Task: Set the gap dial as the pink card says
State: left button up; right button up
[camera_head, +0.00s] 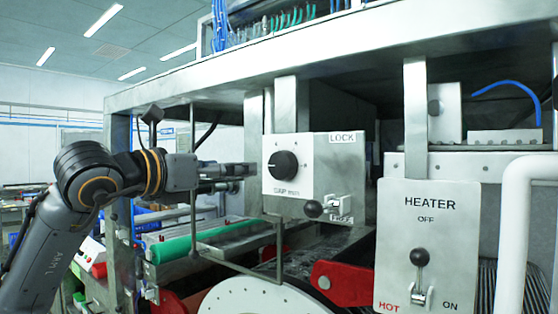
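The gap dial (284,165) is a round black knob on a white plate, with lettering below it that seems to read "GAP mm". A small light mark shows at its left side; the scale is too small to read. A lever with a black ball knob (313,209) sits at the lower right of the same panel, by the FREE label; LOCK is printed above. No pink card and no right gripper show.
A HEATER panel (428,250) with a black-knobbed lever (419,257) stands at the right, beside a white pipe (515,220). A thin metal rod frame (193,180) crosses by my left wrist. A white drum (255,298) and a red bracket (345,283) lie below.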

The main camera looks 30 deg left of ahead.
pick_arm(q)
jog(key=p, duration=0.2)
send_near(278, 166)
jog(key=w+p, duration=0.1)
jog(key=w, duration=0.1)
jog(key=w+p, duration=0.1)
jog(key=w, duration=0.2)
jog(key=w+p, duration=0.1)
jog(key=w, duration=0.1)
jog(key=shift+w+d+r, duration=0.15)
jog(key=shift+w+d, duration=0.15)
jog(key=shift+w, duration=0.05)
jog(key=shift+w+p, duration=0.4)
jog(key=shift+w, duration=0.15)
pick_arm(e)
notch_tip(278, 166, up, 6)
jog(key=shift+s+a, duration=0.35)
pick_arm(q)
jog(key=c, duration=1.2)
pick_arm(e)
jog(key=shift+d, duration=0.2)
